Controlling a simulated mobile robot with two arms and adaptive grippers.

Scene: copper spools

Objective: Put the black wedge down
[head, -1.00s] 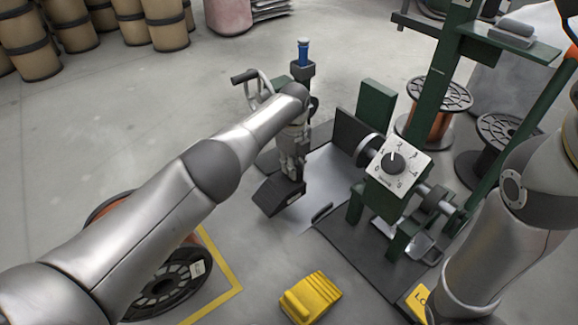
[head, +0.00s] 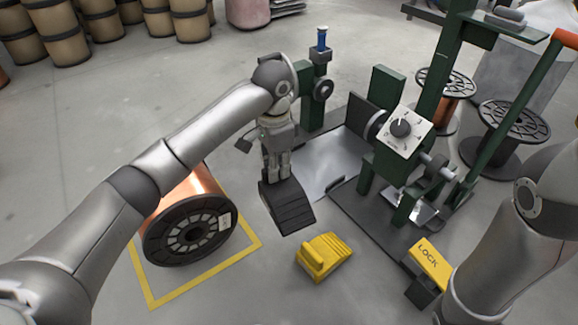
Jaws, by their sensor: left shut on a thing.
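The black wedge (head: 290,209) is a dark, ridged block in the middle of the head view. My left gripper (head: 276,176) points down and is shut on the wedge's upper end. The wedge appears held above the grey floor, between the copper spool and the yellow wedge; its exact height is hard to tell. The fingertips are partly hidden against the dark wedge. My right arm shows at the right edge, but its gripper is out of view.
A copper spool (head: 190,232) lies on its side inside a yellow floor outline (head: 150,285). A yellow wedge (head: 323,257) rests on the floor. A green machine with a dial (head: 402,128) stands right, beside a yellow LOCK block (head: 428,262). Bare floor lies around the yellow wedge.

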